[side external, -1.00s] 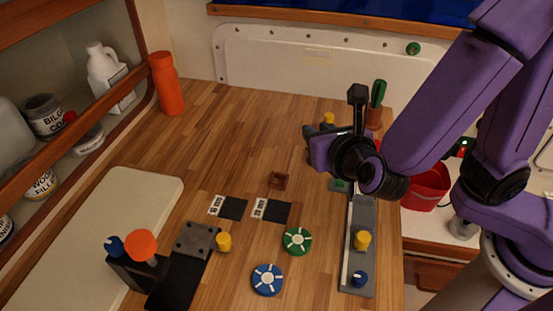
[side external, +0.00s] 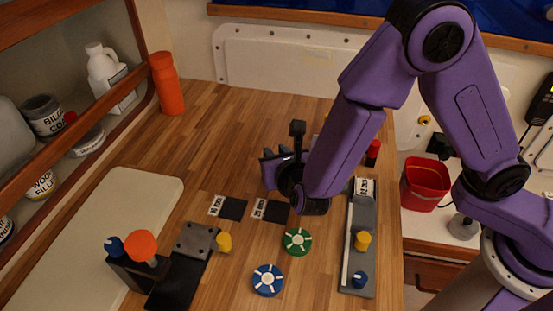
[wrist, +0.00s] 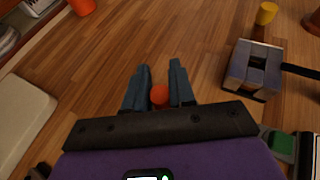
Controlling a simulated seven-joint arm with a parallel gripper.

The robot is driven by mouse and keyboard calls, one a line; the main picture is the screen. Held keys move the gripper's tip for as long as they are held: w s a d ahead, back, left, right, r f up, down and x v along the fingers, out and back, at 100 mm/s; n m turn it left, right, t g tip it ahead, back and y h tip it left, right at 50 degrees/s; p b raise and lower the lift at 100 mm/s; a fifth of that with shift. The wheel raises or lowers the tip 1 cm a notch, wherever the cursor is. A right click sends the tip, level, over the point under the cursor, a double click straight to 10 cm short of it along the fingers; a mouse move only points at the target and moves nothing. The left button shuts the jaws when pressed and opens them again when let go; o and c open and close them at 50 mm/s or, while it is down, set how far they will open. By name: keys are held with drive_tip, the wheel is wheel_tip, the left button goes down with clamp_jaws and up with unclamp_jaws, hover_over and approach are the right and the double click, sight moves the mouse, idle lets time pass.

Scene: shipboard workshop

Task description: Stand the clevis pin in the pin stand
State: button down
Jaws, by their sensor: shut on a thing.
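My gripper (wrist: 159,82) is shut on a small red-ended piece (wrist: 159,96), which I take for the clevis pin. Only its red end shows between the two fingers in the wrist view. In the side view my gripper (side external: 268,163) is low over the middle of the bench, behind the two dark label squares, and its grip is hidden there. A small brown square block, perhaps the pin stand, showed earlier at this spot; my gripper and wrist now hide it. I cannot tell whether the pin touches it.
A grey clamp-like block (wrist: 252,68) stands right of my fingers in the wrist view. Green (side external: 297,241) and blue (side external: 267,280) discs lie in front. A grey rail (side external: 356,270) with yellow and blue knobs is at right.

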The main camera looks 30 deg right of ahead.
drive_tip(key=shift+f, duration=0.85)
drive_tip(key=shift+f, duration=0.1)
drive_tip(key=c, duration=0.9)
unclamp_jaws()
drive_tip(key=shift+c, duration=0.2)
